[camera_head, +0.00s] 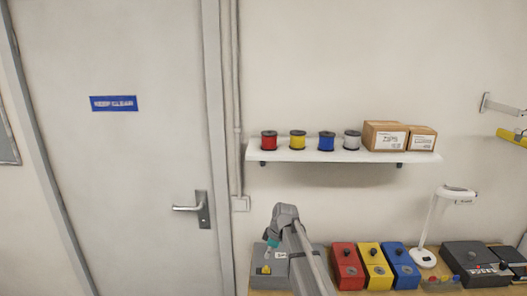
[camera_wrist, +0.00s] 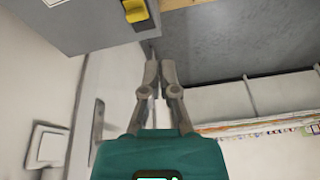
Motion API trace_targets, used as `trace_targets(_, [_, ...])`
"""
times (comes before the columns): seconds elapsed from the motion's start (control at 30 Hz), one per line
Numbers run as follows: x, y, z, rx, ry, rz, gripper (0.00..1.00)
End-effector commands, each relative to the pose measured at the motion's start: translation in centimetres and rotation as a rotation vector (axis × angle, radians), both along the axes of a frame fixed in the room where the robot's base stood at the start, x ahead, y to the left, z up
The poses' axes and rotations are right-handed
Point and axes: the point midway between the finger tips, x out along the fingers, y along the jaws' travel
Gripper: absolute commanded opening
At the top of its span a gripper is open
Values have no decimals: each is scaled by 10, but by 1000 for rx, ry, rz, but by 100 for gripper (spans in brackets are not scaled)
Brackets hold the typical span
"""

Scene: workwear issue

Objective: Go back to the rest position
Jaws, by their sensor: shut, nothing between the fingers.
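My gripper (camera_wrist: 160,70) shows in the wrist view with its two grey fingers close together at the tips and nothing between them. Its teal body (camera_wrist: 160,155) fills the bottom of that view. In the head view my arm rises from the bottom centre and bends over the left end of the worktop. A small teal part of the gripper shows there beside a grey box (camera_head: 276,268); the fingers cannot be made out in that view.
Red (camera_head: 346,268), yellow (camera_head: 375,266) and blue (camera_head: 402,266) boxes stand right of my arm, then a white lamp (camera_head: 432,222) and a dark case (camera_head: 472,262). A shelf (camera_head: 290,155) with spools and cartons hangs above. A closed door (camera_head: 120,160) is left.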

Motion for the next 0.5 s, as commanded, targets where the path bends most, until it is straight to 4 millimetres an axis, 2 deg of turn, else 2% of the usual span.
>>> trace_targets(0.03, [-16,-10,-3,-13,15,-52,0])
trace_targets(0.5, [-137,-98,-21,-152,162,-755,0])
